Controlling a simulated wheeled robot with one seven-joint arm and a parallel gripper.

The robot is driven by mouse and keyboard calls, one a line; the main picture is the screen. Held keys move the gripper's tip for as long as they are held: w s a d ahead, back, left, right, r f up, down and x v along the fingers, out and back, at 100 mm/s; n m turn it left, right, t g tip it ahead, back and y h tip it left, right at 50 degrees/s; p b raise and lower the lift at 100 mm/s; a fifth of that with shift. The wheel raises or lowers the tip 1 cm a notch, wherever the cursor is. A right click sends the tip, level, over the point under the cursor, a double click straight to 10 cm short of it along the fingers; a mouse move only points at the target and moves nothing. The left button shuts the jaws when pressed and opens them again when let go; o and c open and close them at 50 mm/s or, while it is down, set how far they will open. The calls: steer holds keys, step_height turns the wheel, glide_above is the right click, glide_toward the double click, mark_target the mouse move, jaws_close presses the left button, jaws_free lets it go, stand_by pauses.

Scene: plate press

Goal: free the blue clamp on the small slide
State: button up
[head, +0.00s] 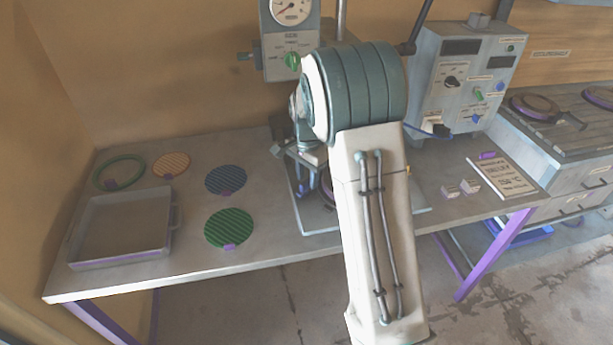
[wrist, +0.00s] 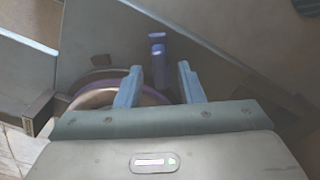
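In the wrist view my gripper (wrist: 160,66) is open, with two light-blue fingers apart. A small blue-purple upright piece (wrist: 157,48), which looks like the blue clamp, stands between and just beyond the fingertips. Gaps show on both sides of it, and I cannot tell its depth relative to the fingers. A round plate with a purple and tan rim (wrist: 88,97) lies below and to the left, partly hidden by the left finger. In the head view my arm covers the clamp and most of the slide area.
The press head with its gauge (head: 290,42) stands behind my arm. A grey control box (head: 462,80) is to the right. A grey tray (head: 122,226) and several round discs, one of them green (head: 228,227), lie on the left of the bench. Bench space around the discs is clear.

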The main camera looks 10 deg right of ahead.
steer(key=shift+f, duration=0.35)
jaws_close()
steer(key=shift+n, duration=0.3)
steer(key=n+b, duration=0.1)
steer(key=n, duration=0.4)
steer(key=n+b, duration=0.1)
steer(key=n, duration=0.4)
steer(key=shift+n, duration=0.4)
stand_by(0.4)
